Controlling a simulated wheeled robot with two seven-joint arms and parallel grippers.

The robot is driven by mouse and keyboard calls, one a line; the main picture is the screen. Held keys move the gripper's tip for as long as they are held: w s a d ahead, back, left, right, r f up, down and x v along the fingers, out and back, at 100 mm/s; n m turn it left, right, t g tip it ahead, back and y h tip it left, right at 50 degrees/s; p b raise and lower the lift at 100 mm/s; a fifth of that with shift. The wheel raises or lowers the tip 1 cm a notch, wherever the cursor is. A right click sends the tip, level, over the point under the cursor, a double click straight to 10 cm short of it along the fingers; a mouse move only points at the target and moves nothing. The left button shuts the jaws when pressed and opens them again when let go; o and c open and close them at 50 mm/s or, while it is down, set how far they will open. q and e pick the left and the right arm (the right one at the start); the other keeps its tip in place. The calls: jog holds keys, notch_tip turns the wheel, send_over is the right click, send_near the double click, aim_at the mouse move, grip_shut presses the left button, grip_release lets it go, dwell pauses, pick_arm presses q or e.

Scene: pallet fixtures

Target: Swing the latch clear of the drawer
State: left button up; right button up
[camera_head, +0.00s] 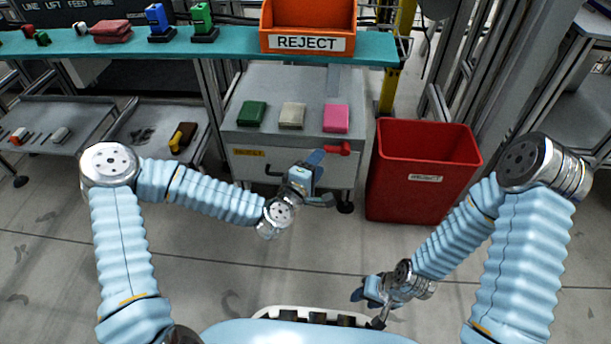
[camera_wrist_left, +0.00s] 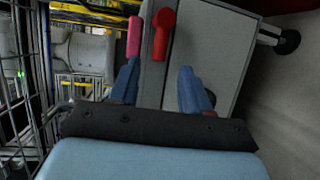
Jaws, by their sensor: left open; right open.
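The red latch (camera_head: 338,149) sits at the upper right of the grey drawer front (camera_head: 312,172), lying roughly level across it. In the left wrist view the latch (camera_wrist_left: 159,38) has a round knob at one end, and its other end lies near the gap between my fingertips. My left gripper (camera_head: 322,180) is open in front of the drawer's right part, just below the latch. In the left wrist view its fingers (camera_wrist_left: 158,80) show no contact with the latch. The dark drawer handle is partly hidden by my left gripper. My right gripper (camera_head: 370,308) is open and empty, low near my base.
Green (camera_head: 252,113), beige (camera_head: 292,116) and pink (camera_head: 336,118) blocks lie on the cabinet top (camera_head: 270,85). A red bin (camera_head: 410,195) stands right of the cabinet. An orange reject crate (camera_head: 308,20) sits on the teal shelf (camera_head: 110,47) above. Floor before the drawer is clear.

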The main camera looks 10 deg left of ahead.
pick_arm(q)
jog(key=v, duration=0.8)
jog(key=shift+p, duration=0.35)
jog(key=shift+f, duration=0.1)
jog(key=s+d+f+m+g+h, duration=0.1)
jog(key=s+f+m+g, duration=0.15)
jog(key=f, duration=0.25)
jog(key=s+d+f+m+g, duration=0.2)
jog(key=f+m, duration=0.1)
jog(key=f, duration=0.1)
jog(key=s+a+f+m+g+y, duration=0.3)
jog(key=s+a+f+m+g, duration=0.4)
jog(key=s+a+f+g, duration=0.45)
jog(key=s+d+r+t+p, duration=0.1)
jog(key=s+d+r+p, duration=0.1)
jog(key=r+p, duration=0.9)
jog(key=d+p, duration=0.1)
jog(key=p, duration=0.2)
jog(key=shift+r+t, duration=0.4)
